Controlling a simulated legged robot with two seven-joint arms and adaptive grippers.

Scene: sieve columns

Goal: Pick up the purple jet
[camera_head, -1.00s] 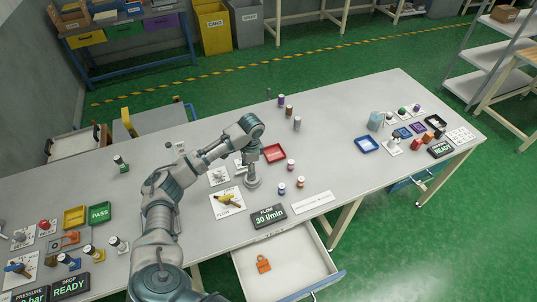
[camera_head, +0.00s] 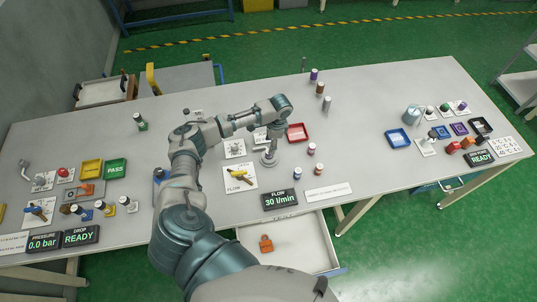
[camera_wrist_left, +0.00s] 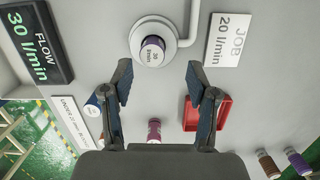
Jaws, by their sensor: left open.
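My left gripper (camera_head: 269,148) points down over a round metal base (camera_head: 268,160); its two fingers (camera_wrist_left: 158,78) stand apart with nothing between them in the left wrist view. A pale jet with a dark bluish-purple band (camera_wrist_left: 153,50), its top lettered, sits upright on that base, just beyond the fingertips. A small purple-magenta jet (camera_wrist_left: 154,130) stands on the table on the other side of the fingers; it also shows in the head view (camera_head: 312,148). A blue-banded jet (camera_head: 297,173) and a brownish one (camera_head: 308,168) stand near it. My right gripper is not in view.
A red tray (camera_head: 297,132) lies behind the small jets. The flow display (camera_head: 280,199) stands near the front edge, beside an open drawer (camera_head: 299,247). Taller purple-, brown- and grey-topped cylinders (camera_head: 314,75) stand farther back.

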